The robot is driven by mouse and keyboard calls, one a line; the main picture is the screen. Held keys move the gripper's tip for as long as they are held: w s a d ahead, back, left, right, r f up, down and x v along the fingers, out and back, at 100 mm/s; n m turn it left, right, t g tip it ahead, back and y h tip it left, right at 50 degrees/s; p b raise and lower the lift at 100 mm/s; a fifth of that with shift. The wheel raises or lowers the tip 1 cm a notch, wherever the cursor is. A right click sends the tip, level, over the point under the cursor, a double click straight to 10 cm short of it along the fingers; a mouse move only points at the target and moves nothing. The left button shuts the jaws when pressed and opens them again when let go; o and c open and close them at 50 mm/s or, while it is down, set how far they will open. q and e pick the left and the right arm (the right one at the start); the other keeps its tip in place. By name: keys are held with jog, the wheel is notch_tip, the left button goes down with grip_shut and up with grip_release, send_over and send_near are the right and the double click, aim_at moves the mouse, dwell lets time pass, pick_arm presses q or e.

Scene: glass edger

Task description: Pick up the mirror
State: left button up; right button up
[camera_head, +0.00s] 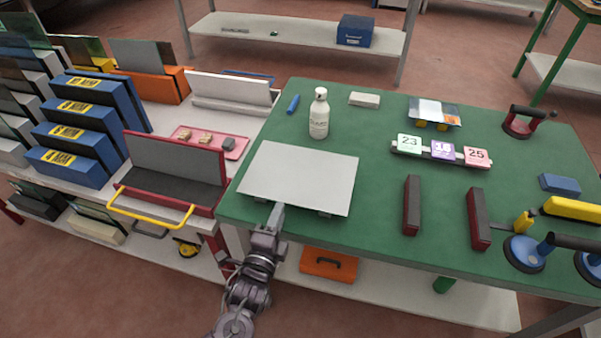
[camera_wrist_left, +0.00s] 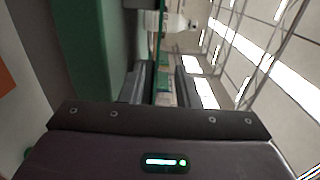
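The mirror (camera_head: 300,178) is a flat, pale grey rectangular sheet lying at the left front of the green table (camera_head: 370,230), with small dark supports showing under its front edge. My left gripper (camera_head: 277,212) is at the mirror's front edge, left of the middle. In the left wrist view, the two fingers of my left gripper (camera_wrist_left: 161,86) stand apart with a clear gap. A thin edge-on line shows in the gap, but I cannot tell whether the mirror is between the fingers. My right gripper is not in view.
A white bottle (camera_head: 319,114) stands behind the mirror. Two dark red padded bars (camera_head: 412,205) (camera_head: 478,218) lie to the right, with a suction lifter (camera_head: 525,252) beyond. A red padded holder with a yellow handle (camera_head: 172,172) stands to the left. Green table between mirror and bars is clear.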

pick_arm(q)
jog(key=x, duration=0.5)
jog(key=shift+f+p, duration=0.15)
jog(key=shift+p, duration=0.25)
jog(key=shift+a, duration=0.1)
grip_shut()
dwell(0.8)
